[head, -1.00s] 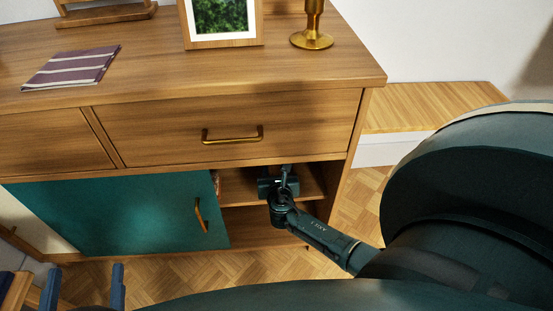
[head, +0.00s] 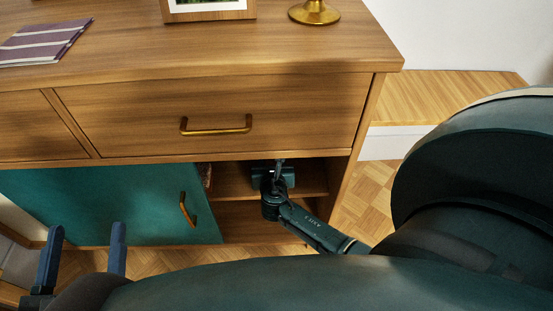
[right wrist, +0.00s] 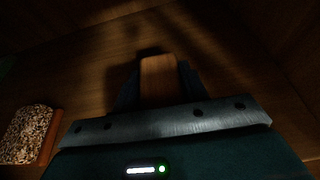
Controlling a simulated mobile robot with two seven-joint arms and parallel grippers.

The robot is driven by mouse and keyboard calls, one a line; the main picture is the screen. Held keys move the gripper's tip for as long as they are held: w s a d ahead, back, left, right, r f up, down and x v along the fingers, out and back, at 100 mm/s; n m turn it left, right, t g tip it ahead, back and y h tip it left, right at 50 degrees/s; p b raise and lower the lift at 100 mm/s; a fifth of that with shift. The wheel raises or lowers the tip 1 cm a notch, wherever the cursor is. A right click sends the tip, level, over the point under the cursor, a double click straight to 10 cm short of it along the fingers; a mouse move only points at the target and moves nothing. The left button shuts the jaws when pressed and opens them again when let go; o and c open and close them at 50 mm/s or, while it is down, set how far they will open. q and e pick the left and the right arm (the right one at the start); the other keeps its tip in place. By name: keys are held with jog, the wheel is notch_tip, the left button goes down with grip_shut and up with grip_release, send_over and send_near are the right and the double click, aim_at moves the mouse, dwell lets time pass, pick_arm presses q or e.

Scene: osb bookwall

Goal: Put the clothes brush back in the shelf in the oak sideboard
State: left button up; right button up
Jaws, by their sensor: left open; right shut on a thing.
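The oak sideboard (head: 290,105) has an open compartment with a wooden shelf (head: 313,181) at its lower right. My right gripper (head: 279,166) reaches into this opening, above the shelf board. In the right wrist view it is shut on a plain wooden piece, the clothes brush (right wrist: 158,78), between its two dark fingers. Only the brush's wooden end shows; the rest is hidden, and I cannot tell whether it touches the shelf. My left gripper (head: 83,248) is open and empty at the lower left, in front of the teal door.
The teal door (head: 100,205) covers the compartment to the left. A speckled item with a reddish-brown edge (right wrist: 28,135) lies left of my right gripper inside. A drawer with a brass handle (head: 216,125) is above. A striped cloth (head: 45,42) and brass stand (head: 315,14) are on top.

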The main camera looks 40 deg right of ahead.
jog(key=shift+f, duration=0.2)
jog(key=o, duration=1.1)
